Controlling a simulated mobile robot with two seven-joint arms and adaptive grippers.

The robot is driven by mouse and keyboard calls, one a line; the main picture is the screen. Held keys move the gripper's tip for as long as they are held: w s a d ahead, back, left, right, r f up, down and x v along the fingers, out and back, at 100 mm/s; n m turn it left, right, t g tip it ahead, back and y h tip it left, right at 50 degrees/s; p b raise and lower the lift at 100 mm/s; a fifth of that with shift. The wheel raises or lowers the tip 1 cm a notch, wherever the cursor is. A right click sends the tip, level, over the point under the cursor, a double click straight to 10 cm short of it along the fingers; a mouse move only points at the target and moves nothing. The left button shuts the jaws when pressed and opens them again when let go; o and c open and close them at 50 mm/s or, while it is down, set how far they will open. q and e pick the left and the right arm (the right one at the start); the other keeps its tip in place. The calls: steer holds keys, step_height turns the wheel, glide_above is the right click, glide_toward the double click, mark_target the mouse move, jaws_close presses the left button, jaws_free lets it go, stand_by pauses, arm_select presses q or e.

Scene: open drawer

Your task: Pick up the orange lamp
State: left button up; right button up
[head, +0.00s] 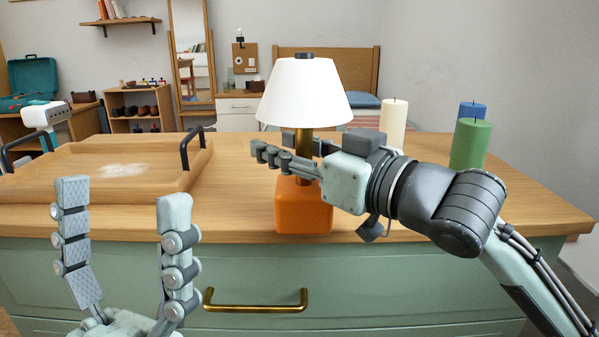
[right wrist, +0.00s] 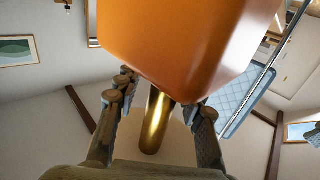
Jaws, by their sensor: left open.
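The orange lamp stands upright on the wooden counter top, with a white shade (head: 304,92), a brass stem (head: 304,168) and an orange block base (head: 303,210). My right gripper (head: 285,155) reaches in from the right at the stem, above the base and below the shade, one finger in front and one behind. In the right wrist view the brass stem (right wrist: 157,122) lies between the fingers, with the orange base (right wrist: 175,45) covering the fingertips, so contact is unclear. My left gripper (head: 118,225) is open and empty, in front of the counter at the lower left.
A wooden tray (head: 110,185) with black handles sits on the counter's left. A cream candle (head: 393,122), a blue candle (head: 472,110) and a green candle (head: 470,143) stand on the right. Below is a closed green drawer with a brass handle (head: 255,306).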

steer(key=shift+c, duration=0.2)
jaws_close()
steer(key=shift+r, duration=0.1)
stand_by(0.4)
